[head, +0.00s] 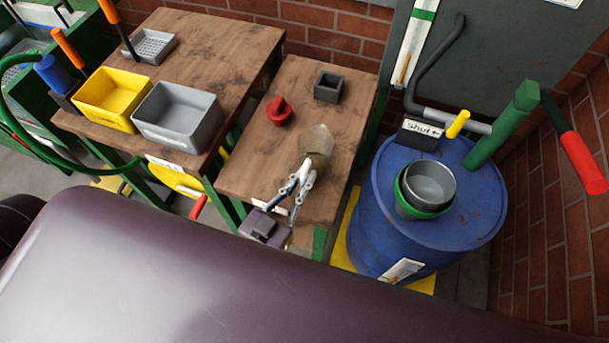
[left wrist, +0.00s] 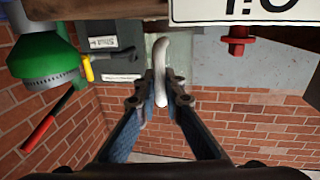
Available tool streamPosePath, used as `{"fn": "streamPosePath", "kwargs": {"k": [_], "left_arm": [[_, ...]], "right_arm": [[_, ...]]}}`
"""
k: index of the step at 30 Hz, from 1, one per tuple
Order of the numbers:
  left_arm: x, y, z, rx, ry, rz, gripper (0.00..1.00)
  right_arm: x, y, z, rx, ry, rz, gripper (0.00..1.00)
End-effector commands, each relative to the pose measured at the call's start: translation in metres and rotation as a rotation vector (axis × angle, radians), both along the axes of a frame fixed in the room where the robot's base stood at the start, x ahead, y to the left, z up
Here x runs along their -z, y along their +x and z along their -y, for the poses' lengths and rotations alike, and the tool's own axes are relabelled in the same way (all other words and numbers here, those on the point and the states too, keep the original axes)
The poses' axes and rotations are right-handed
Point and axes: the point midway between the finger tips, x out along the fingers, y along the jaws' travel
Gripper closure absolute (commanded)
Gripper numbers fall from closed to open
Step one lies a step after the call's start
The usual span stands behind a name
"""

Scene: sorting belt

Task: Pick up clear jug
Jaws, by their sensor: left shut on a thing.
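The clear jug (head: 317,143) shows as a see-through, brownish round shape over the right wooden table. I cannot tell whether it touches the tabletop. My left gripper (head: 307,173) reaches it from the near side and is shut on it. In the left wrist view, my left gripper's fingers (left wrist: 160,88) close on a pale, curved strip that looks like the jug's handle (left wrist: 160,62). The rest of the jug is hard to make out there. My right gripper is in neither view.
A red object (head: 278,112) and a dark square box (head: 328,87) stand behind the jug. A yellow bin (head: 106,106) and a grey bin (head: 176,117) stand on the left table. A blue barrel (head: 460,185) bearing nested pots (head: 430,184) stands at right.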

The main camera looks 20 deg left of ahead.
Motion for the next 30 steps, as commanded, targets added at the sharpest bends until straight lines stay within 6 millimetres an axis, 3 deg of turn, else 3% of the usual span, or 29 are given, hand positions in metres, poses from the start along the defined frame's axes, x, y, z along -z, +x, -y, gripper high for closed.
{"fn": "streamPosePath", "kwargs": {"k": [11, 30], "left_arm": [[-0.031, 0.0, 0.0, -0.003, -0.002, 0.004, 1.0], [-0.12, 0.0, -0.001, -0.003, -0.003, 0.004, 1.0]], "right_arm": [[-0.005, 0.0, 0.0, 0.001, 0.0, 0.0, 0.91], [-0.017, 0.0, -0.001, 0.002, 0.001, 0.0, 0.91]]}}
